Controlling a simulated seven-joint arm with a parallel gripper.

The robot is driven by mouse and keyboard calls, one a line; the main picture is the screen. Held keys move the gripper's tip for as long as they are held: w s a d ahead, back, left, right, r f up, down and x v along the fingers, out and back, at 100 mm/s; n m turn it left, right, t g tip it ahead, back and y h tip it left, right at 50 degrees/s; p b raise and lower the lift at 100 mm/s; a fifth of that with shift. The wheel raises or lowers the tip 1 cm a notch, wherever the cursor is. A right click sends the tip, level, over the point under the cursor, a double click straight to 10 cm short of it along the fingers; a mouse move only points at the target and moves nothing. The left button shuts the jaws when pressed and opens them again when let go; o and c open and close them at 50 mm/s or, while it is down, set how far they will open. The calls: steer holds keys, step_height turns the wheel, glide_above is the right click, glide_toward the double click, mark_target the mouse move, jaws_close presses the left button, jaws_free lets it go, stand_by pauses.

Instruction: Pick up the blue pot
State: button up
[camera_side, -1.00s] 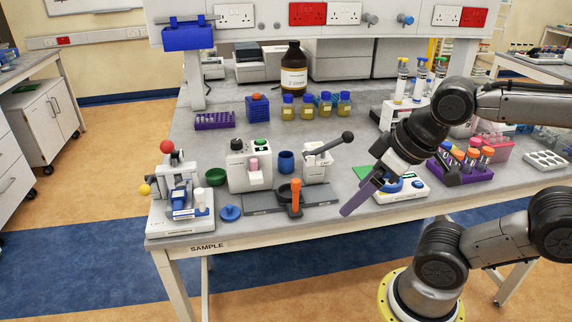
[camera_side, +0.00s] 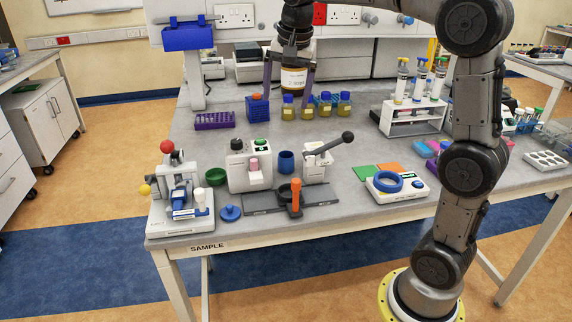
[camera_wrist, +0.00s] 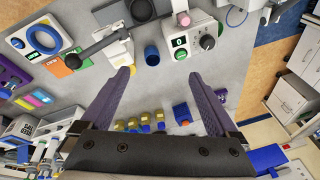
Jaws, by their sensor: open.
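The blue pot (camera_side: 286,162) is a small round cup standing upright on the bench, between the white device with the green button and the white lever press. In the wrist view the blue pot (camera_wrist: 152,55) lies just beyond and between my fingertips, its dark opening showing. My gripper (camera_side: 287,92) is open and empty, high over the back of the bench in front of the brown bottle. In the wrist view, my gripper's purple fingers (camera_wrist: 160,73) are spread wide and apart from the pot.
A white device (camera_side: 250,165) stands left of the pot and a lever press (camera_side: 318,162) right of it. A green bowl (camera_side: 216,177) and blue lid (camera_side: 230,212) are nearby.

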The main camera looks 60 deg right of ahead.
steer(key=w+d+f+m+g, duration=0.2)
steer(key=w+d+f, duration=0.4)
steer(key=d+f, duration=0.1)
glide_above(286, 156)
steer(key=s+a, duration=0.2)
step_height(286, 156, down, 12)
steer(key=shift+g, duration=0.3)
steer(key=shift+w+d+f, duration=0.1)
steer(key=shift+w+f, duration=0.15)
steer(key=shift+f, duration=1.1)
steer(key=shift+w+d+f, duration=0.1)
steer(key=shift+w+f, duration=0.1)
steer(key=shift+f, duration=1.15)
steer(key=shift+c, duration=0.2)
